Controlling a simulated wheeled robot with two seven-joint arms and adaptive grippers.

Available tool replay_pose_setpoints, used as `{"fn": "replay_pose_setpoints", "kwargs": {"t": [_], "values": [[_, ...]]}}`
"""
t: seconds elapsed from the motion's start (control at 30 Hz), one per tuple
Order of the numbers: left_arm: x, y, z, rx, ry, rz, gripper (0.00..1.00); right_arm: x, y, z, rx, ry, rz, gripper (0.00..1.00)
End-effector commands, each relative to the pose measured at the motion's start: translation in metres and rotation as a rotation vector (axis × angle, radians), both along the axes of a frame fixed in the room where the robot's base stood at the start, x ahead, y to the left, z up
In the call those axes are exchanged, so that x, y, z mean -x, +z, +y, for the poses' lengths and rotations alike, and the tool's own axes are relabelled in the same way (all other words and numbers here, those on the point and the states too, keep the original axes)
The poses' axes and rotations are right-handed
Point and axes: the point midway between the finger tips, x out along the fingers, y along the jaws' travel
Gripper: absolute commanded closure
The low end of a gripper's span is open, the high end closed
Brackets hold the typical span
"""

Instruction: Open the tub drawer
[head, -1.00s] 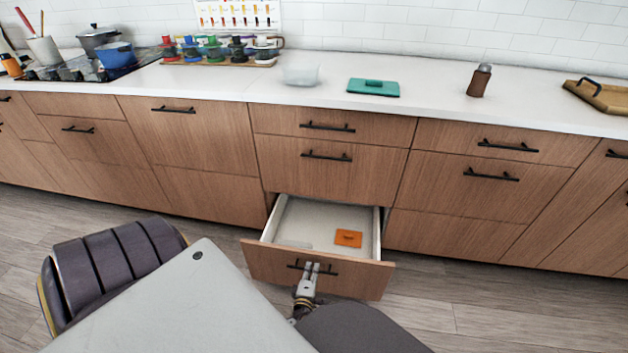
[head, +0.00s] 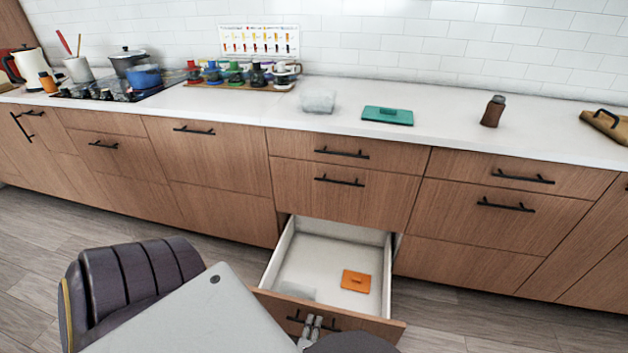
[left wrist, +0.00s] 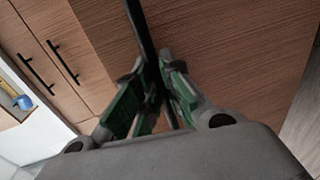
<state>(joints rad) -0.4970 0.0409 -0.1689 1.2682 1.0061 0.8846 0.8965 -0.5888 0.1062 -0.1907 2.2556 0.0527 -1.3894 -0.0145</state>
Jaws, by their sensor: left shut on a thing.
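The tub drawer (head: 350,250) is the bottom drawer of the middle cabinet and stands pulled well out. Inside its white box lie an orange flat lid (head: 356,281) and a pale translucent item (head: 297,290). My left gripper (head: 312,322) is at the drawer's wooden front, shut on its black bar handle (head: 293,319). In the left wrist view the green-padded fingers (left wrist: 155,95) close around the dark handle bar (left wrist: 141,35). My right gripper is not in view.
A dark padded chair (head: 135,285) stands at the lower left, close to the open drawer. The white counter (head: 350,98) holds a clear tub (head: 318,101), a teal lid (head: 387,115) and a brown bottle (head: 493,111). Grey floor is free at the right.

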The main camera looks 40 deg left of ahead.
Motion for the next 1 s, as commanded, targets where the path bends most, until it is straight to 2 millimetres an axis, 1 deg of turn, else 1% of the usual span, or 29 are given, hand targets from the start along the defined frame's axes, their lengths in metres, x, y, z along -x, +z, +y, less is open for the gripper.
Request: {"fn": "replay_pose_setpoints", "kwargs": {"t": [0.07, 0.1, 0.23, 0.27, 0.53, 0.7, 0.87, 1.0], "values": [[0.0, -0.001, -0.001, 0.001, -0.002, 0.002, 1.0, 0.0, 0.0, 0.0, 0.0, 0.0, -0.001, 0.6], [0.0, -0.001, -0.001, 0.002, -0.003, 0.001, 0.87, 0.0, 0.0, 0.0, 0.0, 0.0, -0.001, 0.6], [0.0, 0.0, -0.001, 0.001, -0.002, 0.002, 0.7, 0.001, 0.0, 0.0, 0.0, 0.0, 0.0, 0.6], [0.0, 0.0, -0.001, 0.001, -0.002, 0.002, 0.68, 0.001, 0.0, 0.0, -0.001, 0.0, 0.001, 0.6], [0.0, 0.0, 0.0, 0.001, -0.001, 0.001, 0.68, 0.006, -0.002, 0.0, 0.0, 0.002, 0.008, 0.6], [0.0, 0.002, 0.0, 0.001, 0.0, 0.0, 0.68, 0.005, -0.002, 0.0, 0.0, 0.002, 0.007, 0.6], [0.0, 0.006, 0.0, 0.002, 0.0, 0.001, 0.68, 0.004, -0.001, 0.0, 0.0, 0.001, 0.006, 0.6], [0.0, 0.015, 0.0, 0.002, 0.001, 0.0, 0.68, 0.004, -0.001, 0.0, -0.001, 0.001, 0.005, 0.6]]}}
